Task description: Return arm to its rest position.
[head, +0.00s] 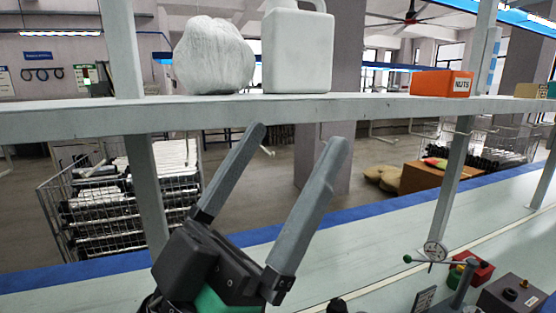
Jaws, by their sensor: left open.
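My left gripper (295,140) rises from the bottom of the head view, left of the middle. Its two long grey fingers stand wide apart and point up and slightly right. Nothing is between them; the shelf edge and the floor behind show through the gap. My right gripper is not in view. No pump tubes can be made out on the workbench.
A pale shelf (390,109) crosses the view, bearing a white bag (213,57), a white jug (298,52) and an orange NUTS box (441,84). Posts hold it up.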

